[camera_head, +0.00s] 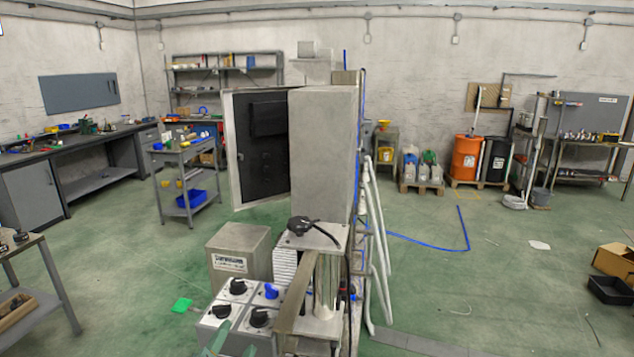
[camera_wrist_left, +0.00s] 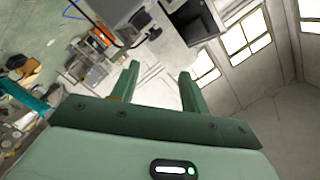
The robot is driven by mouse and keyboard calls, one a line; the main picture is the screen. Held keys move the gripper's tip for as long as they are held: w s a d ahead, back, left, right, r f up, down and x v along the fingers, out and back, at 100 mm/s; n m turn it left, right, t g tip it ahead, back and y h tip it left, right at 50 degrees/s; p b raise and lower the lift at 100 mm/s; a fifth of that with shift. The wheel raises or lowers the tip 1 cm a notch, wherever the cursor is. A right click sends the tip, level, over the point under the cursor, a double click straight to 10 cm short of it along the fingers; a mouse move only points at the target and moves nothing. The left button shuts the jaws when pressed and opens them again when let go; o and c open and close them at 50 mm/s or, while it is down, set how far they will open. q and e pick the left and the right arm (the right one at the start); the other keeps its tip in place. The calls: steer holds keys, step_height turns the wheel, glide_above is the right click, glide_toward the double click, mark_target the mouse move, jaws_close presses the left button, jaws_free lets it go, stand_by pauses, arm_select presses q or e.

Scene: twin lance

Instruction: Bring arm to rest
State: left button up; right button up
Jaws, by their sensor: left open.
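My left gripper (camera_head: 230,347) shows only as green fingertips at the bottom edge of the head view, in front of the grey control box (camera_head: 203,335) with black knobs and one blue knob. In the left wrist view its two green fingers (camera_wrist_left: 158,72) stand apart with nothing between them. The wrist is tilted, with windows and walls beyond the fingers. The rest of the left arm is out of the head view. My right gripper is in neither view.
A tall grey cabinet (camera_head: 324,150) with an open dark door (camera_head: 262,145) stands behind a labelled grey box (camera_head: 238,244). Open green floor (camera_head: 120,250) shows at left, beyond a table (camera_head: 35,275).

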arm_select(q)
steer(key=s+a+f+n+g+y, duration=0.5)
steer(key=s+a+f+g, duration=0.5)
steer(key=s+a+f, duration=0.65)
steer(key=s+d+f+g+h+b, duration=0.1)
steer(key=s+d+f+b, duration=0.1)
steer(key=f, duration=1.1)
steer(key=s+d+f+g+h+b, duration=0.1)
steer(key=s+d+f+g+b, duration=0.15)
steer(key=f, duration=1.05)
steer(key=s+f+n+g+h+b, duration=0.1)
steer(key=s+f+n+g+b, duration=0.1)
steer(key=s+f, duration=1.9)
steer(key=shift+s+f+n+h+b, duration=0.3)
steer(key=shift+f+n+b, duration=0.1)
steer(key=shift+f, duration=0.1)
steer(key=shift+w+a+g, duration=0.1)
steer(key=shift+g, duration=0.25)
